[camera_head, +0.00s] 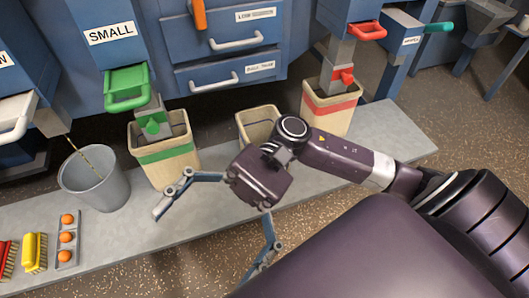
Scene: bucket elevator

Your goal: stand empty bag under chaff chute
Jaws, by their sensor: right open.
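My right gripper (205,246) is open and empty, its two fingers spread wide over the front of the grey ledge. A plain beige bag (257,122) stands upright on the ledge just behind the gripper, partly hidden by my right wrist. A beige bag with a green band (168,157) stands under the green-handled chute labelled SMALL. A beige bag with a red band (331,105) stands under the red-handled chute (341,62). A small label (411,41) near a teal handle (438,27) is too small to read surely, so I cannot tell which chute is the chaff one. My left gripper is out of view.
A grey bucket (95,185) stands at the left with a thin stream falling into it. Brushes (35,253) and a tray of orange balls (67,238) lie at the left front. Drawers (228,73) are behind. The ledge's right end (405,140) is clear.

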